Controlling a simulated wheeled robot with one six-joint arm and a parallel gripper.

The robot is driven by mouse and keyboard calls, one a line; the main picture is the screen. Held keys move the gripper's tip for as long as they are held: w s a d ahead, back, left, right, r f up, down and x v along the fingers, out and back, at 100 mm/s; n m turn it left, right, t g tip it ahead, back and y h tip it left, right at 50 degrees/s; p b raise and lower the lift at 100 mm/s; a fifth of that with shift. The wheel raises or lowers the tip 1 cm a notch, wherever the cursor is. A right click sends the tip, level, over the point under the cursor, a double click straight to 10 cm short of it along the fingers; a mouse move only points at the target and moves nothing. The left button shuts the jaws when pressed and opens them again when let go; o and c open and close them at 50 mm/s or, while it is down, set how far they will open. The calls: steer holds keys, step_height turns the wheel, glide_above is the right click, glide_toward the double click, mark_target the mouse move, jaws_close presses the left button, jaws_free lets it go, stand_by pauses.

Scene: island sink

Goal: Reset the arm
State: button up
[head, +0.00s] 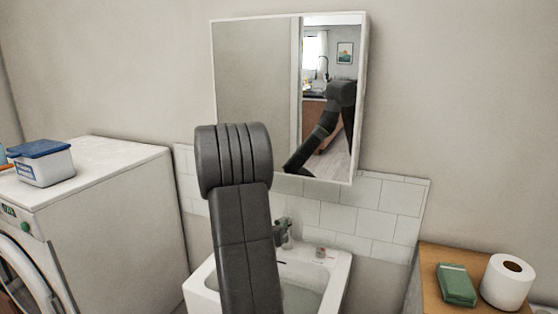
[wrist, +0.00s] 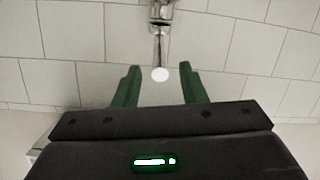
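My gripper (wrist: 160,72) shows in the wrist view with its two green fingers spread apart. It is open, and nothing is held between the fingers. A small white round thing (wrist: 160,75) appears between the fingertips, in line with a metal fitting (wrist: 160,12) against pale tiles. I cannot tell how far off these are. In the head view my dark arm rises in front of the white sink (head: 334,270) and hides part of it. My gripper is hidden in that view.
A mirror cabinet (head: 255,80) hangs above the sink and reflects my arm. A tap (head: 286,234) stands at the sink's back. A white washing machine (head: 115,190) at left bears a blue-lidded tub (head: 45,168). A wooden cabinet (head: 432,262) at right holds a toilet roll (head: 507,285) and green pack (head: 456,285).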

mark_target(282, 221)
steer(key=x, duration=0.7)
steer(key=shift+w+f, duration=0.15)
steer(key=shift+f, duration=0.25)
steer(key=shift+s+f+t+b, duration=0.1)
steer(key=shift+s+t+b, duration=0.25)
steer(key=shift+b, duration=0.85)
steer(key=shift+w+f+b, duration=0.1)
steer(key=shift+f+b, duration=0.05)
steer(key=shift+b, duration=0.7)
steer(key=b, duration=0.2)
steer(key=t+b, duration=0.1)
steer(key=b, duration=0.1)
steer(key=shift+a+f+t+h, duration=0.15)
steer(key=shift+f+t+h, duration=0.1)
steer(key=shift+f+h, duration=0.15)
